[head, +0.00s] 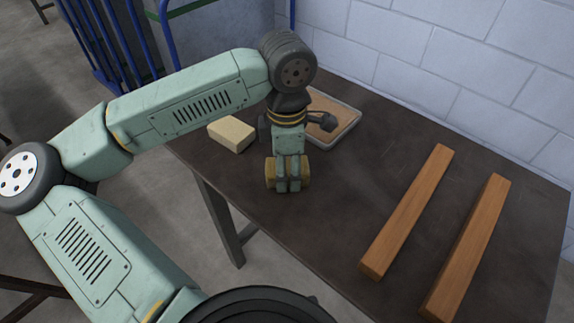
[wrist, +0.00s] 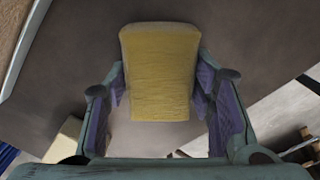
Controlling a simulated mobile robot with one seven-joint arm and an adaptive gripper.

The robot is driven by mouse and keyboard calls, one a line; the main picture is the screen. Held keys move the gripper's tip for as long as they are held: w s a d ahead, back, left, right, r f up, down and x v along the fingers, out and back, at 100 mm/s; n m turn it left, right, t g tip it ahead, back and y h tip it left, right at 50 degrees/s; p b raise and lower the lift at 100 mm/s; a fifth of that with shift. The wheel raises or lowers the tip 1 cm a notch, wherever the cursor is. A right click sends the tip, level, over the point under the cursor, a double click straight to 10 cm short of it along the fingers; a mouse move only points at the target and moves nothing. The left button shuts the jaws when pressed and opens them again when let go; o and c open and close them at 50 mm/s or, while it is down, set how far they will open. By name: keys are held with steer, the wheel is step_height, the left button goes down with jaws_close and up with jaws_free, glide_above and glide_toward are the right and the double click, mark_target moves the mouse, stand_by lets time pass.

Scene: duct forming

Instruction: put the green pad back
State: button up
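My gripper (head: 288,186) points down near the table's left edge. Its fingers are closed against both sides of a dull yellow pad (head: 303,173). In the wrist view the yellow pad (wrist: 160,72) fills the gap between the two fingers (wrist: 160,95). I cannot tell whether its underside touches the table. A paler cream block (head: 232,134) lies on the table to the left of the gripper; it also shows in the wrist view (wrist: 64,141). No pad looks clearly green in either view.
A shallow tray (head: 336,99) with a tan inside lies behind my gripper, partly hidden by it. Two long wooden bars (head: 408,212) (head: 470,248) lie on the right of the dark table (head: 350,190). The middle is clear. A white wall stands behind; a blue-framed cart (head: 165,35) is at the back left.

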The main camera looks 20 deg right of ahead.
steer(key=o, duration=0.4)
steer(key=shift+o, duration=0.2)
steer(key=shift+r, duration=0.1)
step_height(320, 180, up, 12)
steer(key=shift+b, duration=0.45)
steer(key=shift+r, duration=0.1)
